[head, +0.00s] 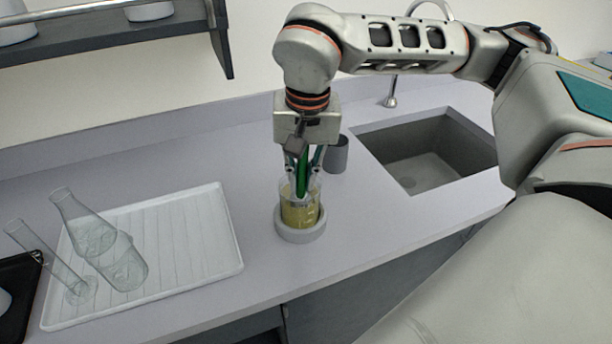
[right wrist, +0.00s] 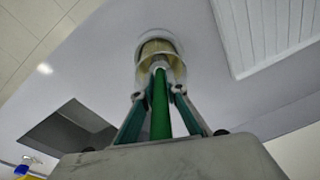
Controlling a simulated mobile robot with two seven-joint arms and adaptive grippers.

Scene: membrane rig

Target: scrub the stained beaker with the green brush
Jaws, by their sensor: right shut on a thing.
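The stained beaker (head: 300,212) has yellowish-brown walls and stands upright in a round pale holder (head: 301,233) on the counter. My right gripper (head: 303,172) is directly above it, pointing down, and is shut on the green brush (head: 302,180). The brush's lower end reaches into the beaker's mouth; how deep its head sits is hard to tell. In the right wrist view the green brush handle (right wrist: 160,105) runs between the fingers toward the beaker (right wrist: 158,52). My left gripper is not in view.
A white ribbed drying tray (head: 190,240) at the left carries a clear flask (head: 85,225) and other glassware. A grey cup (head: 337,155) stands just behind the beaker. A sink (head: 425,160) lies at the right. A dark shelf (head: 120,45) hangs at upper left.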

